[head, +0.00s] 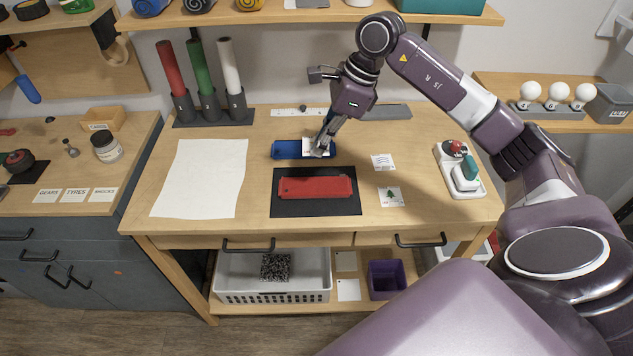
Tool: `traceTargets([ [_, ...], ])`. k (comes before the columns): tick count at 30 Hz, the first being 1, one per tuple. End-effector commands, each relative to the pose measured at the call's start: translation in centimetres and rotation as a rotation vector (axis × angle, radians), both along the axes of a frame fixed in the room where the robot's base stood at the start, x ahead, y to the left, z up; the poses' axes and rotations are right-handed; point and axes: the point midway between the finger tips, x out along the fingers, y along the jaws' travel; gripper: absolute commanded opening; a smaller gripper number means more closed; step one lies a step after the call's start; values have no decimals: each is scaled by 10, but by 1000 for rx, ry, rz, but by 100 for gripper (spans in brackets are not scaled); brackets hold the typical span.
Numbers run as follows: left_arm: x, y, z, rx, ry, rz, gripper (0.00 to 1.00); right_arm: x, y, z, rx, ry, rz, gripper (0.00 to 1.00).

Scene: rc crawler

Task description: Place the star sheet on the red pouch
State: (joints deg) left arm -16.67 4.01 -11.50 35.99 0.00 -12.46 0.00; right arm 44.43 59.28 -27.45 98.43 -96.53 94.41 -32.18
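The red pouch (315,187) lies on a black mat (290,209) at the front middle of the table. A blue pouch (287,150) lies behind it. My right gripper (321,150) points down at the blue pouch's right part, where a small white sheet (310,146) shows at its fingers. The fingers cover much of this sheet, so I cannot tell its print or whether they grip it. Two small white sheets lie to the right: one with faint marks (383,161) and one with a green tree (390,196). I cannot make out a star. My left gripper is out of view.
A large white paper (198,178) covers the table's left part. Rolls in red, green (201,75) and white stand behind it. A white tray (460,171) with tools is at the right. Bare wood lies between the red pouch and the tree sheet.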

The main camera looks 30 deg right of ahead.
Motion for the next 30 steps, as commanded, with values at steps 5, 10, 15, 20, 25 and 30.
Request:
traceTargets([
  [5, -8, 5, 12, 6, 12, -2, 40, -3, 1, -45, 1, 7, 2, 0],
  [10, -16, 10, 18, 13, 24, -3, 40, -1, 1, -75, 1, 2, 1, 0],
  [15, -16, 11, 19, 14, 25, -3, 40, 0, 1, -86, 2, 1, 2, 0],
  [20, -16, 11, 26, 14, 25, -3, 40, -1, 1, -105, 1, 4, 1, 0],
  [25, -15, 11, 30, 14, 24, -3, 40, -1, 1, -126, 0, 0, 1, 0],
  [30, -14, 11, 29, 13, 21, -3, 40, 0, 0, -127, 0, -1, 2, 0],
])
